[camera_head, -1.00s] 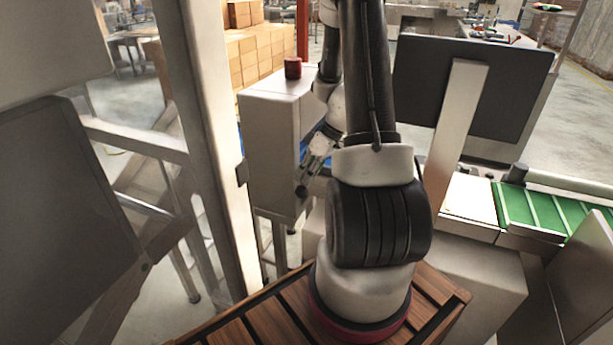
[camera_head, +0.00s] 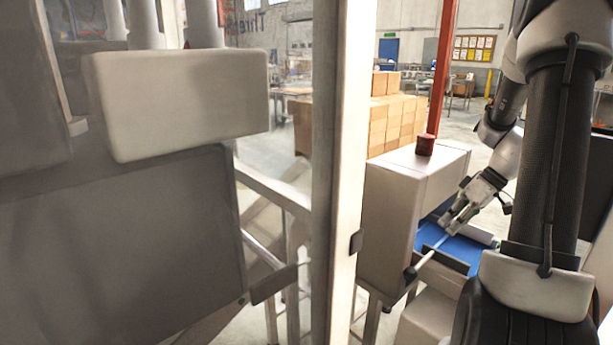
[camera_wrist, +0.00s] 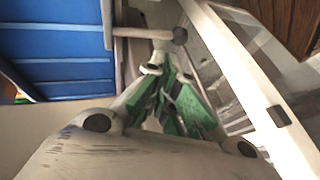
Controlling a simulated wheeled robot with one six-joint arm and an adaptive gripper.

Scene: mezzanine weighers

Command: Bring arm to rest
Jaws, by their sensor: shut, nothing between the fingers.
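My gripper (camera_head: 447,222) is in the right half of the head view, at the end of my arm, which comes down from the upper right. Its fingers are shut with nothing held. It is over or just in front of a blue conveyor belt (camera_head: 455,250), beside a pale box-shaped machine housing (camera_head: 395,210). In the wrist view the gripper's green-padded fingers (camera_wrist: 178,98) show in the middle. The blue belt is at upper left there. I cannot tell the exact gap between the fingertips and the rail near them.
A thin rail with a dark round end (camera_head: 410,272) runs beside the belt, close to my gripper. A pale upright post (camera_head: 345,160) stands left of the housing. A large grey panel (camera_head: 120,250) fills the left. Stacked cartons (camera_head: 395,120) are behind.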

